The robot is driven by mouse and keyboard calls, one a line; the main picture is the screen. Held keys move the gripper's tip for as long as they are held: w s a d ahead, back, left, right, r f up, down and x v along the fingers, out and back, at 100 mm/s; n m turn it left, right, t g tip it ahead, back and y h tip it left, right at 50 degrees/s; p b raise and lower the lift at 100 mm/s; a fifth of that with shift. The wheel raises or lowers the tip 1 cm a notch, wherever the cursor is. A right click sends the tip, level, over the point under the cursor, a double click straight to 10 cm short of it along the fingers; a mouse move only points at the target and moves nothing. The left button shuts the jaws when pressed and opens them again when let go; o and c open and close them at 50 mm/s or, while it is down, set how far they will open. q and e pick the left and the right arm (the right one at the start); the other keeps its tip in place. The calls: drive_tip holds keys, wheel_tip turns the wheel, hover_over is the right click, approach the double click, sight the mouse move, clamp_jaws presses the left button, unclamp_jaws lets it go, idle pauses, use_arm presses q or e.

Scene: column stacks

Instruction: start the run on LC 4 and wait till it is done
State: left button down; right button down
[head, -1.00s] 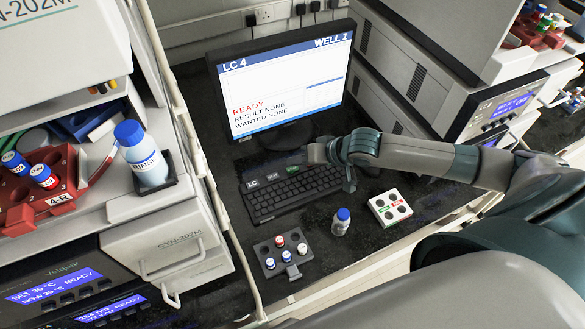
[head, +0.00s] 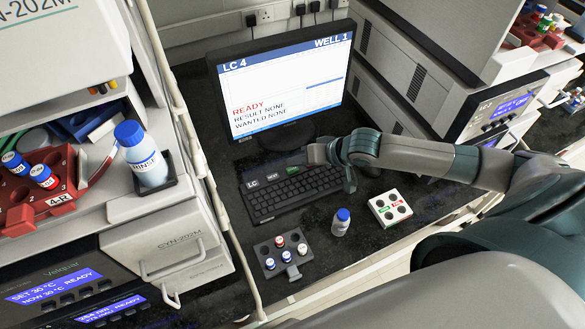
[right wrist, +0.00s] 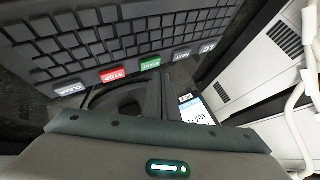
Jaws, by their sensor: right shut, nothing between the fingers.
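The LC 4 monitor (head: 285,85) stands behind the keyboard and shows "LC 4", "WELL 1", red "READY", "RESULT NONE" and "WANTED NONE". The black keyboard (head: 285,196) lies before it. A green key (head: 294,170) sits in its back row near my right gripper. In the right wrist view the green key (right wrist: 150,64) is between a red stop key (right wrist: 112,75) and a grey next key (right wrist: 182,55). My right gripper (head: 316,155) is shut and empty, over the keyboard's back edge close to the green key. Contact cannot be told. My left gripper is not in view.
A small blue-capped bottle (head: 341,222), a dark vial rack (head: 283,258) and a white block with dark wells (head: 390,208) stand in front of the keyboard. Instruments flank the bench; a RINSE bottle (head: 143,158) stands at left. A pale post runs along the left side.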

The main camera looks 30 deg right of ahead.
sight(297, 171)
drive_tip(key=shift+f, duration=0.35)
idle(0.7)
drive_tip(key=shift+f, duration=0.5)
idle(0.9)
drive_tip(key=shift+p, duration=0.3)
drive_tip(key=shift+r+p, duration=0.85)
drive_tip(key=shift+p, duration=0.25)
wheel_tip(297, 171, up, 5)
drive_tip(key=p, duration=0.5)
